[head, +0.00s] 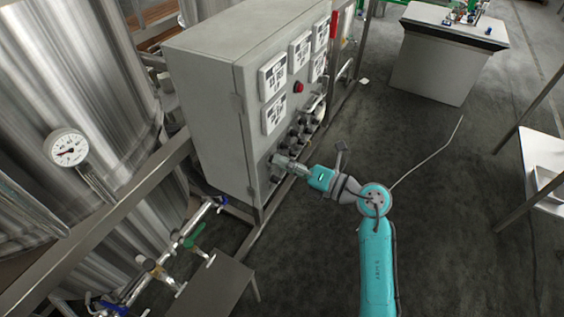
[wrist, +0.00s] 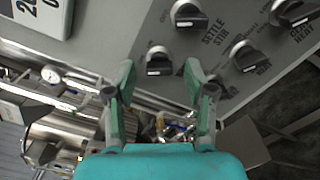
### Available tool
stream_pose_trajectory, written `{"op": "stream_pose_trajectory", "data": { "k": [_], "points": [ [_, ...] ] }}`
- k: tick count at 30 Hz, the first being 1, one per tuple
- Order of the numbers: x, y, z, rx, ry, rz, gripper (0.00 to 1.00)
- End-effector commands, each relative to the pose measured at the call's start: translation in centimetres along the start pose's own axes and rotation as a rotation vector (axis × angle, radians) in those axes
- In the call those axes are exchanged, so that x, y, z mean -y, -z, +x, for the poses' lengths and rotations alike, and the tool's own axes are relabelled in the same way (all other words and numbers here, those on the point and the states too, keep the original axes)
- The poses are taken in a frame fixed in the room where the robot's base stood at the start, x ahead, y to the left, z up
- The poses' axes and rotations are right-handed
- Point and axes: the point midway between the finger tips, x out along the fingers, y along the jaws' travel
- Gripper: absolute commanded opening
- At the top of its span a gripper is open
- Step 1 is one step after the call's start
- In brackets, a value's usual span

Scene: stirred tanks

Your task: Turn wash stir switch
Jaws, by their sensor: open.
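A grey control cabinet (head: 215,110) carries several black rotary knobs low on its front panel. In the wrist view, my open gripper (wrist: 159,74) faces the panel, with one finger on each side in the picture of a black knob (wrist: 160,63). I cannot tell whether the fingers touch it. This knob's name is not readable. Another knob (wrist: 188,14) sits above it, beside the printed words "SETTLE STIR". A further knob (wrist: 246,58) is to the right. In the head view, my gripper (head: 279,162) is at the panel's lower left corner and hides the knob there.
Digital displays (head: 272,77) and a red button (head: 298,87) sit higher on the panel. Steel tanks (head: 75,90) and valve pipes (head: 180,245) stand left. A small grey table (head: 212,285) is in front.

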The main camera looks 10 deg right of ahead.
Motion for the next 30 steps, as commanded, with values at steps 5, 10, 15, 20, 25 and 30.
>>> {"op": "stream_pose_trajectory", "data": {
  "k": [5,10,15,20,25,30],
  "points": [
    [0.1,-0.1,-3.4,0.005,0.003,0.001,0.54],
    [0.1,-0.1,-6.8,0.005,0.003,0.000,0.54],
    [0.1,-0.1,-9.3,0.004,0.002,0.001,0.54],
    [0.1,0.0,-10.6,0.002,0.002,0.001,0.54],
    [0.1,0.1,-11.0,0.000,0.001,0.001,0.54],
    [0.1,0.1,-11.0,0.000,0.000,0.001,0.54]
  ]
}}
